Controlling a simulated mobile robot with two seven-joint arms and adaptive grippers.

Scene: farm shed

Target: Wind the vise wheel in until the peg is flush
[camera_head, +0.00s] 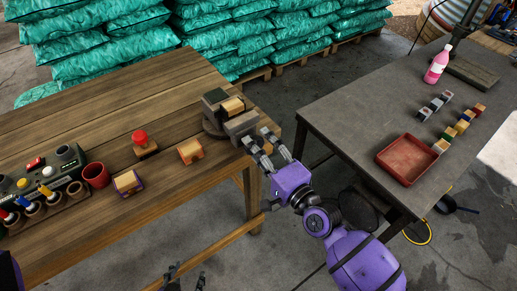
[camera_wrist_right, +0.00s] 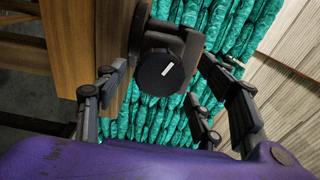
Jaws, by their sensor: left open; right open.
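The vise (camera_head: 213,122) stands at the right end of the wooden table, dark grey with a light wooden block (camera_head: 233,105) at its jaws. I cannot make out a separate peg. In the right wrist view the vise wheel (camera_wrist_right: 160,73) is a dark round disc with a short white mark, facing the camera. My right gripper (camera_head: 268,147) is at the vise's near right side; in the wrist view its spread fingers (camera_wrist_right: 165,105) stand either side of the wheel, apparently not touching it. My left gripper (camera_head: 185,277) is open and empty at the bottom edge, away from the vise.
On the wooden table (camera_head: 75,135) are a red-knobbed block (camera_head: 143,145), wooden blocks (camera_head: 190,151), a red cup (camera_head: 96,175) and a control box (camera_head: 62,160). A grey table (camera_head: 350,100) with a red tray (camera_head: 407,160) stands right, across a gap.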

